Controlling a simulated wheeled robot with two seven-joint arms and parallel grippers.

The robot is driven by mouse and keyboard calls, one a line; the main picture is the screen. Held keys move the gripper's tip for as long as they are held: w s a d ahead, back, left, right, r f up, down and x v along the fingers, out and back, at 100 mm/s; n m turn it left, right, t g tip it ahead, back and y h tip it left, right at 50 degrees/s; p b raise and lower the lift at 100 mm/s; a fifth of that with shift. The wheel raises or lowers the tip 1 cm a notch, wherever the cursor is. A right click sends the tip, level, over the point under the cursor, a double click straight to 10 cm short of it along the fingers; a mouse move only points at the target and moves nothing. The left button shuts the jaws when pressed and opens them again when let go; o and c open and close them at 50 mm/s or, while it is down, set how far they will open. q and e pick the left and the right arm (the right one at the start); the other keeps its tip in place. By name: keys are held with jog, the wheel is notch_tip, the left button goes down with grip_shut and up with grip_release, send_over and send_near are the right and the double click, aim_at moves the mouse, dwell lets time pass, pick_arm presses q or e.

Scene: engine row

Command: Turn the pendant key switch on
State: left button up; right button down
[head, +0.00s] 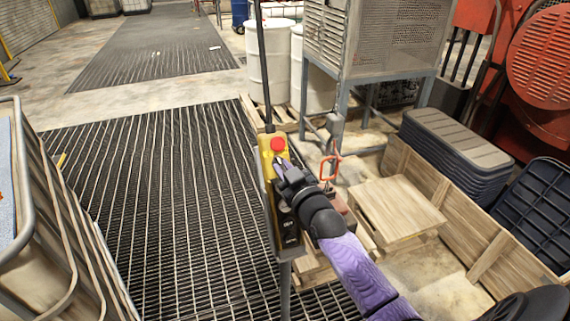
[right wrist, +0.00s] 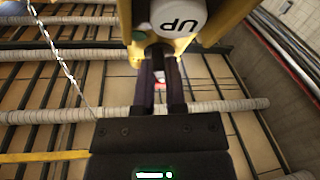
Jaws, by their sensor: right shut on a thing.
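The yellow pendant (head: 266,160) hangs upright from a dark cable, with a red mushroom button near its top. My right gripper (head: 283,172) is at the pendant's face, just below the red button. In the right wrist view the yellow housing (right wrist: 228,22) fills the top, with a white button marked UP (right wrist: 178,14). There my right gripper (right wrist: 160,62) has its fingers close together, reaching to the housing beside that button. It is shut on the key of the switch, which the fingers mostly hide. I cannot tell the key's angle. My left gripper is out of view.
A grey post (head: 285,288) stands below the pendant. A wooden crate (head: 475,248) and stacked dark bins (head: 455,150) are at the right. White drums (head: 270,70) and a metal cabinet (head: 375,40) stand behind. Floor grating (head: 150,200) lies open at the left, beside a railed cart (head: 70,235).

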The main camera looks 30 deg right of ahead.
jog(key=m+h+p, duration=0.1)
jog(key=m, duration=0.1)
jog(key=m+h, duration=0.1)
jog(key=m, duration=0.1)
jog(key=m+h+p, duration=0.1)
jog(key=m, duration=0.1)
jog(key=shift+a+r+g+h+p, duration=0.15)
jog(key=shift+a+g+h+p, duration=0.1)
jog(key=shift+g+h+p, duration=0.1)
jog(key=shift+w+a+m+g+h+p, duration=0.1)
jog(key=shift+m+g+h+p, duration=0.5)
jog(key=shift+m, duration=1.05)
jog(key=shift+w+a+m+g+h+p, duration=0.1)
jog(key=shift+m+g+h+p, duration=0.15)
jog(key=shift+m+h+p, duration=0.95)
jog(key=shift+m+y+b, duration=0.25)
jog(key=shift+m+b, duration=0.25)
jog(key=shift+m, duration=0.25)
jog(key=c, duration=0.7)
grip_release()
jog(key=shift+s, duration=0.1)
